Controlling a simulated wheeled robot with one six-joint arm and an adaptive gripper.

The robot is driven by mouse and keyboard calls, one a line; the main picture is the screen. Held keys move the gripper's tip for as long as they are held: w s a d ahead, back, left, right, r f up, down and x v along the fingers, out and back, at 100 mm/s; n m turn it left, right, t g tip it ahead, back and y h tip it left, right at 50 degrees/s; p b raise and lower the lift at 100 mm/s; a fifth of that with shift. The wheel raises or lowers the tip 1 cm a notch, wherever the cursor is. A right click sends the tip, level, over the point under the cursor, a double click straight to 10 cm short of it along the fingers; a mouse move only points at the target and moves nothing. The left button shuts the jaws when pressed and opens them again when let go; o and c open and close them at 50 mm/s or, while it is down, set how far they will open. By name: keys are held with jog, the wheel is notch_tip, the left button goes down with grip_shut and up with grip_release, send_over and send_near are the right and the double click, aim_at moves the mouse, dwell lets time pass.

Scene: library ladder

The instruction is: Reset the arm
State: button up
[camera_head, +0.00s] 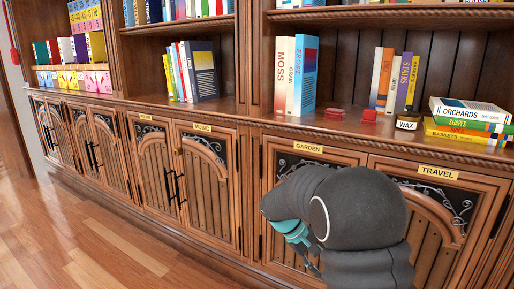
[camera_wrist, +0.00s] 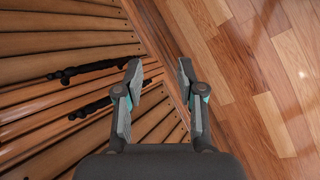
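My arm covers the lower right of the head view, in front of the cabinet doors (camera_head: 206,190). My gripper (camera_wrist: 157,72) shows in the wrist view with its two fingers spread apart and nothing between them. In the head view only a small part of it shows, by the arm's dark rounded link, and its fingertips cannot be made out. In the wrist view the gripper is over the lower cabinet doors, with black door handles (camera_wrist: 95,68) to its left and the wooden floor (camera_wrist: 250,60) to its right.
A wooden bookcase with a shelf ledge (camera_head: 235,115) runs along the wall. The lower doors look shut. Open floor (camera_head: 90,240) lies at the left.

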jog(key=s+r+m+t+y, duration=0.1)
jog(key=s+r+t+y, duration=0.1)
jog(key=s+r, duration=0.3)
jog(key=s+a+r+m+t+y+p, duration=0.1)
jog(key=s+r, duration=0.4)
jog(key=s, duration=0.8)
jog(key=s+a+r+m+t+y+p, duration=0.1)
jog(key=s+r+t+y, duration=0.3)
jog(key=s, duration=0.5)
jog(key=shift+a+r+m, duration=0.15)
jog(key=shift+r+m, duration=0.45)
jog(key=shift+m, duration=0.1)
